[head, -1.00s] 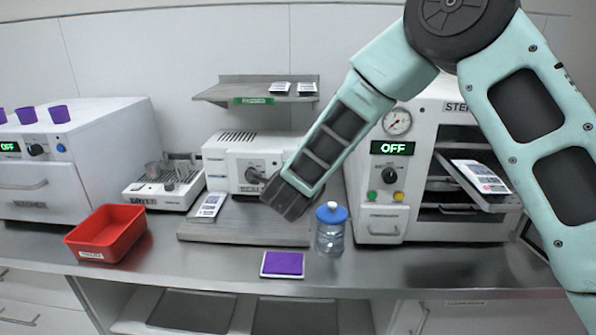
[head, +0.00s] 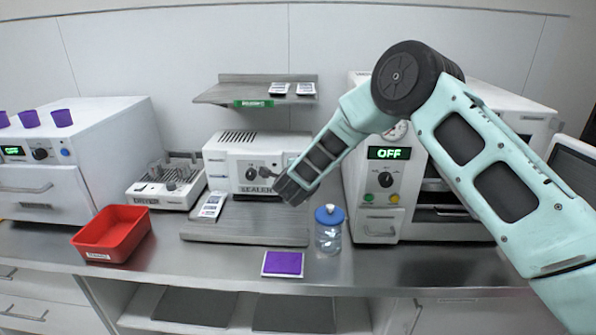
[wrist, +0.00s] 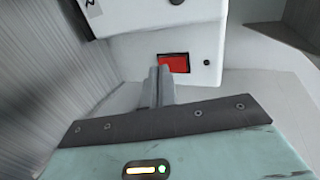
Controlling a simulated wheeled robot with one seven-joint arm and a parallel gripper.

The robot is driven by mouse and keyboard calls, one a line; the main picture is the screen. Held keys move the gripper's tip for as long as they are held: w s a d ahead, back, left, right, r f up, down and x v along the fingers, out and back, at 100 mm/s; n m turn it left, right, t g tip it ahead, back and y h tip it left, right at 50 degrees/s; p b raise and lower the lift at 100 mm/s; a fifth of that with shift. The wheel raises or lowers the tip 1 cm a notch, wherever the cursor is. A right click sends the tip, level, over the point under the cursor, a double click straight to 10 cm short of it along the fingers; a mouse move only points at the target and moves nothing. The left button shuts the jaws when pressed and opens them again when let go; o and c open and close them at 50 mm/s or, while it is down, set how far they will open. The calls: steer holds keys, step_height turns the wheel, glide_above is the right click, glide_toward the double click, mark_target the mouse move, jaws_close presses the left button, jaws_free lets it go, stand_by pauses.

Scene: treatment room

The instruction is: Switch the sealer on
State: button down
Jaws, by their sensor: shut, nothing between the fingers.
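The sealer (head: 228,160) is a white box with a front knob (head: 252,174), on the grey board in the middle of the counter. My gripper (head: 274,189) is at its right front corner, and its fingers are hard to make out there. In the wrist view, a red rocker switch (wrist: 178,63) sits in a dark frame on a white panel. My closed, empty fingers (wrist: 160,76) point at the panel, with their tips at the switch's left edge. I cannot tell whether they touch it, or which way the switch is tipped.
A clear jar with a blue lid (head: 329,236) stands close below my arm. The steriliser (head: 376,220), reading OFF, is to the right. A shelf (head: 215,95) hangs above the sealer. A purple-topped pad (head: 283,264) and a red bin (head: 125,225) are on the counter.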

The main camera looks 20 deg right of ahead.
steer(key=shift+w+d, duration=0.1)
steer(key=shift+w, duration=0.25)
steer(key=shift+f, duration=0.1)
steer(key=shift+w+f+t+b, duration=0.1)
steer(key=shift+f+t+b, duration=0.25)
steer(key=shift+b, duration=0.85)
steer(key=shift+d+r+p, duration=0.1)
steer(key=shift+r+p, duration=0.25)
steer(key=shift+r, duration=0.1)
steer(key=shift+r+p, duration=0.3)
steer(key=shift+r, duration=0.45)
